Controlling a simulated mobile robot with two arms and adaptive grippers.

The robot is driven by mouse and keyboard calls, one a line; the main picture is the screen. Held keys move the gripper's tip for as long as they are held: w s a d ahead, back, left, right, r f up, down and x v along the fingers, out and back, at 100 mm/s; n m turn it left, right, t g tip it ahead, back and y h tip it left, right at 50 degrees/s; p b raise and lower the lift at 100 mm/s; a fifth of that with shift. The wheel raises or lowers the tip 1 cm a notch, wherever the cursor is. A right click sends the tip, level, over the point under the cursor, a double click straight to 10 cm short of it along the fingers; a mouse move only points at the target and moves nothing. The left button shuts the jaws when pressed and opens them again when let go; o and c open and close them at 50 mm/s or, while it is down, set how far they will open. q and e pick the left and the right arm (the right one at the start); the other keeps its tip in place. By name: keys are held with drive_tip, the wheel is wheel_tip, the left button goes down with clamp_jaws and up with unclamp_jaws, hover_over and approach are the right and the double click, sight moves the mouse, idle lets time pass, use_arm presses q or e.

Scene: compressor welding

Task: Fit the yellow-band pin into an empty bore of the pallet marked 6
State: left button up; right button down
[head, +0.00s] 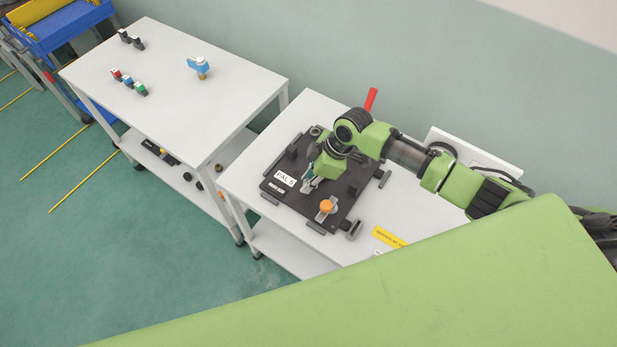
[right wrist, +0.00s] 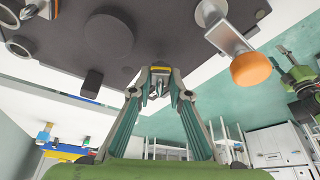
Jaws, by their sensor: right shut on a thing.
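My right gripper (head: 307,187) is low over the dark pallet (head: 283,197) on the near table. In the right wrist view its teal fingers (right wrist: 160,88) are closed around a small part with a yellow band, the yellow-band pin (right wrist: 160,69). The pin's lower end is hard to make out, so I cannot tell whether it touches the pallet or sits in a bore. The pallet's white label reads "PAL" and a character I cannot read surely. Metal rings (right wrist: 20,46) show at one pallet corner in the wrist view. My left gripper is not in view.
A clamp with an orange knob (head: 326,206) stands on the pallet, with dark posts around. A red handle (head: 370,98) rises behind it. The other table (head: 165,100) holds red, blue and green-topped pieces (head: 127,80), dark pieces (head: 131,39) and a blue-and-white piece (head: 199,65).

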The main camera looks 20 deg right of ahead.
drive_tip(key=shift+f, duration=0.4)
drive_tip(key=shift+f+b, duration=0.75)
drive_tip(key=shift+f, duration=0.15)
idle(0.5)
drive_tip(key=c, duration=1.8)
unclamp_jaws()
drive_tip(key=shift+s+f, duration=0.1)
drive_tip(key=v, duration=1.2)
